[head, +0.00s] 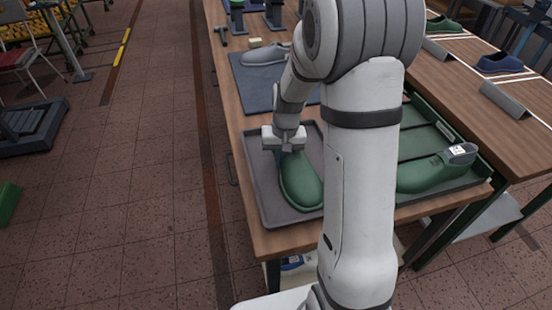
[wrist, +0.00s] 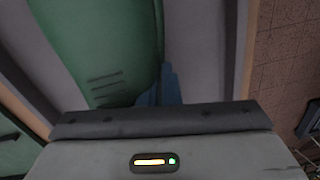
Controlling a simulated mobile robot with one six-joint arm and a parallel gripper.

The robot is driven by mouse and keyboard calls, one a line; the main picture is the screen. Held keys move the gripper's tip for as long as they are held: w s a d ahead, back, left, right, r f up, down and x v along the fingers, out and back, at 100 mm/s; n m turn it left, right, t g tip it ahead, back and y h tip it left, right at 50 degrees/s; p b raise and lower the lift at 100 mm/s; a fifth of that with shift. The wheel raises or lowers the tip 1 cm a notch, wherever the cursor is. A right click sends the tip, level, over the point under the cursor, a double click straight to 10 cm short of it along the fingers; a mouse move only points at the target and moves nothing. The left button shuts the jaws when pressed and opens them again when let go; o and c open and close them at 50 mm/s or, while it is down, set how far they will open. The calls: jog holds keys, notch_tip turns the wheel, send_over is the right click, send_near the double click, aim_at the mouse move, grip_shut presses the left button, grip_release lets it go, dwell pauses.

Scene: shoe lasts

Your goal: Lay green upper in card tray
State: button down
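A green upper (head: 302,182) lies in a shallow grey tray (head: 256,172) on the near end of the wooden bench, its long side running towards the front. My gripper (head: 283,153) is low over the tray, at the upper's far end. In the wrist view the green upper (wrist: 95,45) fills the upper left, with slits near my gripper. A blue finger (wrist: 168,88) shows beside the upper's edge. The other finger and any grip are hidden, so I cannot tell whether it is held.
A green tray (head: 418,145) with another green shoe form (head: 435,172) stands right of my arm. A blue-grey mat (head: 252,80) with a grey shoe form (head: 264,54) lies farther back. A second bench (head: 470,75) on the right holds more shoes.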

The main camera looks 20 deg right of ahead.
jog(key=c, duration=2.1)
grip_release()
jog(key=shift+f, duration=0.1)
jog(key=o, duration=0.5)
jog(key=shift+o, duration=0.2)
notch_tip(320, 180, up, 8)
jog(key=shift+d, duration=0.25)
jog(key=shift+f, duration=0.1)
jog(key=shift+s, duration=0.15)
